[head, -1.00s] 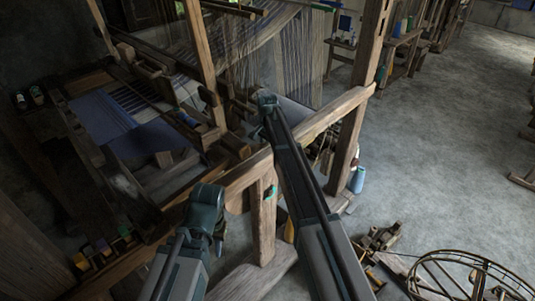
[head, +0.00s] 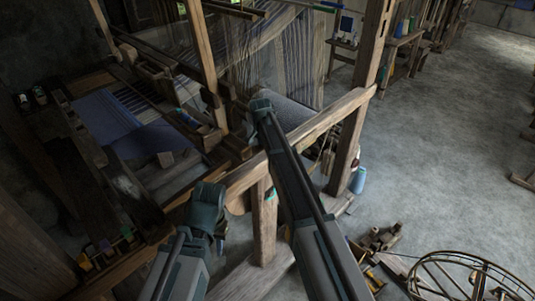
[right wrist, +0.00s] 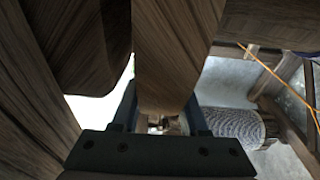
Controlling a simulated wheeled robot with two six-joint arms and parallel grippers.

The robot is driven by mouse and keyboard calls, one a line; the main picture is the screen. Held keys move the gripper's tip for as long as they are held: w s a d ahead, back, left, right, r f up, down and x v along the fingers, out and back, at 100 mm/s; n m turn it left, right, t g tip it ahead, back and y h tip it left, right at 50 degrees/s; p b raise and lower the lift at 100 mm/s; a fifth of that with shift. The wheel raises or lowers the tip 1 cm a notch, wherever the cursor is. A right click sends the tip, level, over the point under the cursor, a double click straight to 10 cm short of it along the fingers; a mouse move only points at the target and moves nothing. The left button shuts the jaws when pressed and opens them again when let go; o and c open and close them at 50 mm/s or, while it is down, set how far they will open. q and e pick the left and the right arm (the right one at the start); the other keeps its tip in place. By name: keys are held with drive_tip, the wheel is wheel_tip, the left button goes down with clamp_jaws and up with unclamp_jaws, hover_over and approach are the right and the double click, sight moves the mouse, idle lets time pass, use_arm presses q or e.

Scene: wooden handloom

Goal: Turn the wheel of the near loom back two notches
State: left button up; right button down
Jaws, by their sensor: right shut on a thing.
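The near loom (head: 243,176) is a dark wooden frame with blue-white cloth on the left and warp threads behind. In the right wrist view, my right gripper (right wrist: 162,108) has its fingers on either side of a broad wooden bar (right wrist: 170,50) and is shut on it. Other wooden pieces stand beside the bar; I cannot see the whole wheel. In the head view, my right arm reaches past the front rail, and the loom and arm hide its fingertips. My left gripper (head: 220,238) hangs low in front of the loom; its jaws are too dark to read.
A speckled roll (right wrist: 232,124) lies right of my right gripper; an orange cord (right wrist: 272,72) runs near it. A large spoked wheel-like frame (head: 470,262) lies at the lower right. A blue container (head: 358,180) stands by the loom post.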

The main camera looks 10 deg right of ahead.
drive_tip(key=shift+c, duration=2.1)
unclamp_jaws()
drive_tip(key=r+p, duration=0.4)
drive_tip(key=a+r+p, duration=0.1)
drive_tip(key=r+p, duration=0.4)
drive_tip(key=s+r+p, duration=0.1)
drive_tip(key=r+p, duration=0.3)
drive_tip(key=shift+a+r+p, duration=0.25)
drive_tip(key=shift+r+p, duration=0.15)
drive_tip(key=shift+f, duration=0.1)
